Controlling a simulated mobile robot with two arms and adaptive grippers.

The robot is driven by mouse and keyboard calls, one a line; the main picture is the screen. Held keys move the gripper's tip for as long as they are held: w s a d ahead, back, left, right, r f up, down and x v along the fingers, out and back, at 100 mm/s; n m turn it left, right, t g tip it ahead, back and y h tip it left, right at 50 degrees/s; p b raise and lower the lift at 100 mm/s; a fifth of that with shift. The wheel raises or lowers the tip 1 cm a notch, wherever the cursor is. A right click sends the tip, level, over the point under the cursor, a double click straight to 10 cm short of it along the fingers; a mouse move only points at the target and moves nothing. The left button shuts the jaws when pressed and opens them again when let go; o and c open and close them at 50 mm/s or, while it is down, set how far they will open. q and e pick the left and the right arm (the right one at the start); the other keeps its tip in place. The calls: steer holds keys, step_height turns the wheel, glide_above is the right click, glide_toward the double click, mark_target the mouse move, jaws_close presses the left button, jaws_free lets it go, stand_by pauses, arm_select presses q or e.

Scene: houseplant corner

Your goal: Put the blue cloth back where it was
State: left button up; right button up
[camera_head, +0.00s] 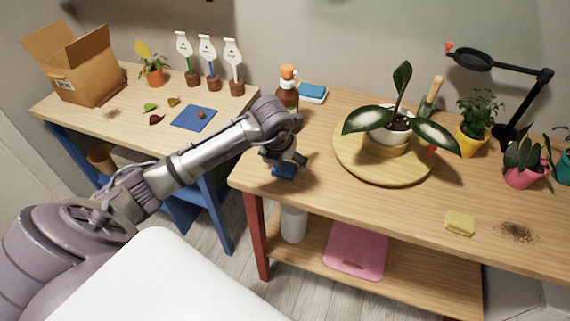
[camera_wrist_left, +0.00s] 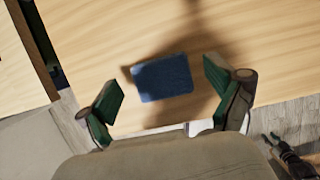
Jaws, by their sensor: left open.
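A small blue cloth (camera_head: 285,172) lies near the front left corner of the right-hand table, below my left gripper (camera_head: 284,160). In the left wrist view the cloth (camera_wrist_left: 162,77) is a flat dark blue rectangle on the wood. My left gripper (camera_wrist_left: 165,97) is open, with one green-padded finger on each side of the cloth and clear gaps between. In the head view the gripper partly hides the cloth. My right gripper is in neither view.
A brown bottle (camera_head: 288,98) and a blue-and-white block (camera_head: 312,92) stand behind my gripper. A round wooden board (camera_head: 350,164) holds a potted plant. A yellow sponge (camera_head: 459,223) lies farther right.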

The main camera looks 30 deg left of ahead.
arm_select(q)
steer(key=b+v, duration=0.1)
steer(key=v, duration=0.9)
steer(key=shift+r, duration=0.2)
steer(key=shift+d, duration=0.1)
